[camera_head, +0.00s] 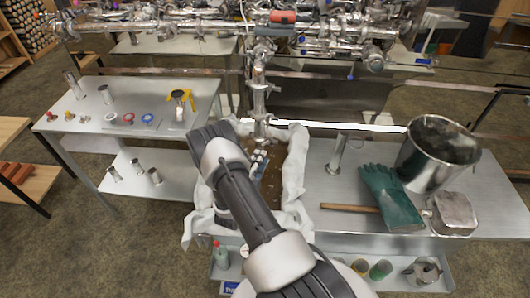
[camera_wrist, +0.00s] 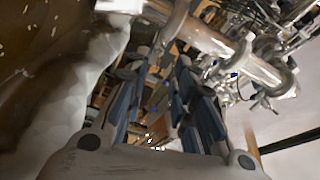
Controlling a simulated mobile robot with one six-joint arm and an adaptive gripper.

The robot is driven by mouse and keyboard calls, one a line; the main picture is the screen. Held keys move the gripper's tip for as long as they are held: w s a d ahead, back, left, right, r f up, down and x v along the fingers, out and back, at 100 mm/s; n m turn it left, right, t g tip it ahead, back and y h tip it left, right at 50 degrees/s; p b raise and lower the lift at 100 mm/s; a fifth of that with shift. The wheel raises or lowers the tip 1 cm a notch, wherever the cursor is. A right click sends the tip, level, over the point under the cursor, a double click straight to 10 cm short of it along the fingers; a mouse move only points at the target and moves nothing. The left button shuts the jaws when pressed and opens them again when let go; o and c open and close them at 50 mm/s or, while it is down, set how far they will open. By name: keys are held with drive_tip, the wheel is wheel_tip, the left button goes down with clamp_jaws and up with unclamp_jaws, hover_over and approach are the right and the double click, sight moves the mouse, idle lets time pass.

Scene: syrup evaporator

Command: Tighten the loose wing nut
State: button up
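My gripper (camera_head: 260,157) hangs over the white-lined basin in the head view, just below a vertical steel pipe (camera_head: 259,95) with clamped joints. In the wrist view my gripper (camera_wrist: 166,78) shows two blue-grey fingers with a gap between them, open and holding nothing I can see. A steel pipe (camera_wrist: 225,48) with flanged joints crosses beyond the fingertips, towards the upper right. I cannot make out the loose wing nut in either view; it is too small or hidden among the shiny fittings.
White cloth (camera_head: 297,160) lines the basin around my arm. On the right bench are a green glove (camera_head: 391,197), a steel pot (camera_head: 436,153), a metal block (camera_head: 454,213) and a wooden handle (camera_head: 348,208). A left table (camera_head: 90,112) holds small fittings and a yellow-handled tool (camera_head: 181,99).

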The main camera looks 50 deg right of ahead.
sight(268, 143)
drive_tip(key=shift+b+x, duration=0.45)
drive_tip(key=shift+x, duration=2.35)
drive_tip(key=shift+c, duration=0.4)
clamp_jaws()
